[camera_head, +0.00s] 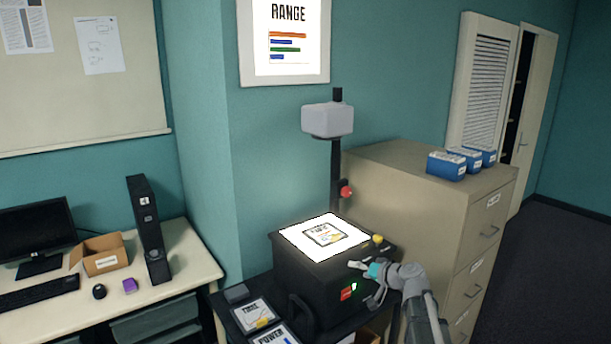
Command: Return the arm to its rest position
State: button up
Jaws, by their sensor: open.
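My gripper (364,282) is open at the end of my arm, at the lower right of the middle in the head view. It is in front of the right part of a black box-shaped machine (312,285) with a bright lit top. I see nothing between its fingers. I cannot tell whether the fingers touch the machine's front. My arm comes up from the bottom edge of the picture. A printed card (325,233) lies on the lit top, behind my gripper. A yellow knob (377,239) sits on the machine's right edge, above my gripper.
A dark post carries a grey head (328,120) above the machine, with a red button (346,192) on it. A beige filing cabinet (405,180) with blue boxes (446,165) stands close on the right. Cards lie on the black table at left. Open floor (555,260) is far right.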

jog(key=s+a+f+n+g+h, duration=0.3)
jog(key=s+f+g, duration=0.45)
jog(key=s, duration=0.65)
jog(key=s+d+f+m+g+h, duration=0.1)
jog(key=s+d+f+h, duration=0.1)
jog(key=s, duration=0.4)
jog(key=s+d+f+g+h, duration=0.1)
jog(key=s+d+f+h, duration=0.1)
jog(key=s+h, duration=0.2)
jog(key=shift+s+f+m, duration=0.3)
jog(key=shift+s+m, duration=0.1)
jog(key=shift+s, duration=0.7)
jog(key=shift+g, duration=0.25)
dwell(0.5)
